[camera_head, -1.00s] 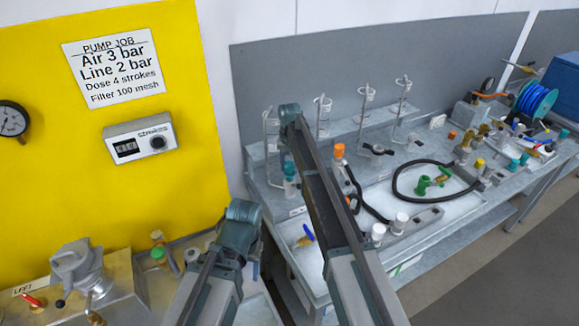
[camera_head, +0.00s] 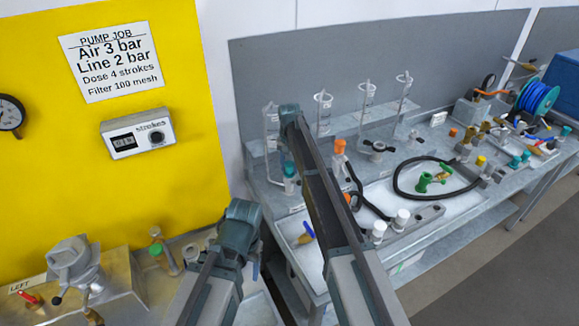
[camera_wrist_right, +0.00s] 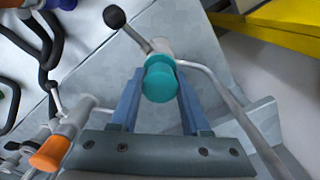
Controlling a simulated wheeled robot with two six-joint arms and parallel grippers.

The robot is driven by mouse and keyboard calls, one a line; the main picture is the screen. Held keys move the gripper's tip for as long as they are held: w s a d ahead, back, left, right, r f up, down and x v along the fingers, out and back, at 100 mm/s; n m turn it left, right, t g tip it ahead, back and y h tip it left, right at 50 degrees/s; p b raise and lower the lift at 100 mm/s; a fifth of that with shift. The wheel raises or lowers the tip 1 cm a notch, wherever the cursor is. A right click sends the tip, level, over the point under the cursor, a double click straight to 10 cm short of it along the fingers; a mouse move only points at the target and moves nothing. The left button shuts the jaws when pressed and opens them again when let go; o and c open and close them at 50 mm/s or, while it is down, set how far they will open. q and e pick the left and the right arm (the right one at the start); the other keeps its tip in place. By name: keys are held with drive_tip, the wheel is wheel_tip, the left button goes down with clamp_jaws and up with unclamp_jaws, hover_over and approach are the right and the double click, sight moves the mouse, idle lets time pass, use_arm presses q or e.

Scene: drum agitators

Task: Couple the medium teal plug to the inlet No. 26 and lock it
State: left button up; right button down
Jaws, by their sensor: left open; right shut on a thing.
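The teal plug (camera_wrist_right: 160,85) is between the two blue fingers of my right gripper (camera_wrist_right: 160,102), which is shut on it. A grey cylindrical part shows beyond its teal cap, beside a lever with a black ball end (camera_wrist_right: 114,17). In the head view a teal-capped piece (camera_head: 289,170) stands at the bench's left end, just under the tip of my right arm; my right fingers are not clear there. My left gripper (camera_head: 254,270) is low at the left, mostly hidden behind its own wrist, and holds nothing I can see. I cannot read any inlet number.
An orange-capped plug (camera_wrist_right: 50,152) with a black hose (camera_head: 360,200) is close beside the teal one. Clear cylinders on stands (camera_head: 323,112) line the bench back. White-capped fittings (camera_head: 402,217) and a green fitting (camera_head: 424,182) are to the right. A yellow panel (camera_head: 200,130) rises at the left.

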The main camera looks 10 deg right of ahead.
drive_tip(key=shift+f+b, duration=0.3)
drive_tip(key=shift+f, duration=0.05)
drive_tip(key=shift+c, duration=1.5)
unclamp_jaws()
wheel_tip(320, 180, up, 8)
drive_tip(key=p, duration=0.8)
